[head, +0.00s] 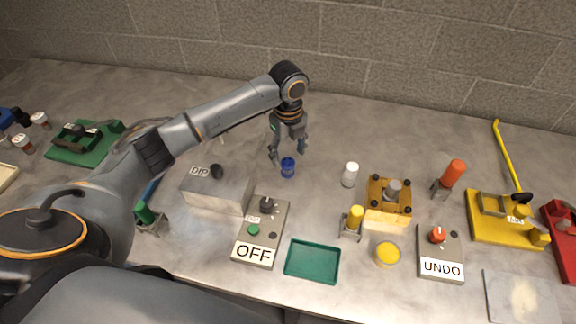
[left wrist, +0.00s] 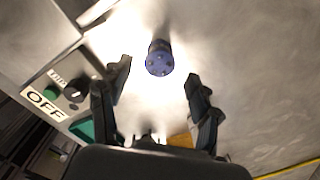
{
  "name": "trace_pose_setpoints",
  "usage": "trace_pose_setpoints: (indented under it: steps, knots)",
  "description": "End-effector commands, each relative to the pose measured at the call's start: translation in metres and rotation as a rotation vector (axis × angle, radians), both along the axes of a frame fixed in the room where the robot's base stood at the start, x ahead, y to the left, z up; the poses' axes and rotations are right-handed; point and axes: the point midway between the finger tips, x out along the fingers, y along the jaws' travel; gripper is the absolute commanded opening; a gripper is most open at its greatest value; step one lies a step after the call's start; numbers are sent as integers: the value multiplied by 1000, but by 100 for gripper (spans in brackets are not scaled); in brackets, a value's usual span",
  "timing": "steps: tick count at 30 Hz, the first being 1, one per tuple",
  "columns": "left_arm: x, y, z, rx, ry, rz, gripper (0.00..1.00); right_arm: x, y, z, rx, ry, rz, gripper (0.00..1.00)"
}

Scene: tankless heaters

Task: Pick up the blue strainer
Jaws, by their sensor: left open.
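The blue strainer (head: 288,167) is a small blue cylinder standing on the grey bench, near the middle of the head view. In the left wrist view it (left wrist: 159,58) shows from above, with dark spots on its top, ahead of and between the fingertips. My left gripper (head: 287,156) points down over the bench with its fingers apart, close to the strainer. In the left wrist view the open fingers (left wrist: 158,78) hold nothing, and the strainer lies beyond them. My right gripper is not in view.
Left of the strainer stands a grey DIP box (head: 217,190) and an OFF switch panel (head: 262,230). A green tray (head: 312,262) lies in front. A white cylinder (head: 350,174) and a yellow fixture (head: 388,202) stand to the right. A block wall (head: 420,60) runs behind.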

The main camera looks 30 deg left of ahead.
Motion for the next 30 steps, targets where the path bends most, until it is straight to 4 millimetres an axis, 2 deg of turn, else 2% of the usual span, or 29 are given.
trace_pose_setpoints:
  steps: [4, 9, 17, 24, 26, 30]
  knots:
    - [-1, 1, -21, 0, 7, 0, 63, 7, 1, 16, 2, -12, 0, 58]
    - [0, 2, -42, 2, 3, 0, 63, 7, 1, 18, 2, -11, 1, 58]
    - [0, 2, -45, 1, -1, -1, 63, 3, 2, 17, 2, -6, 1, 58]
    - [0, 1, -45, 1, 1, -1, 14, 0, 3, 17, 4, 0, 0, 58]
    - [0, 1, -45, 1, 1, -1, 3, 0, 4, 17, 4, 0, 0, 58]
    - [0, 1, -45, 1, -1, 0, 3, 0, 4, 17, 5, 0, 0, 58]
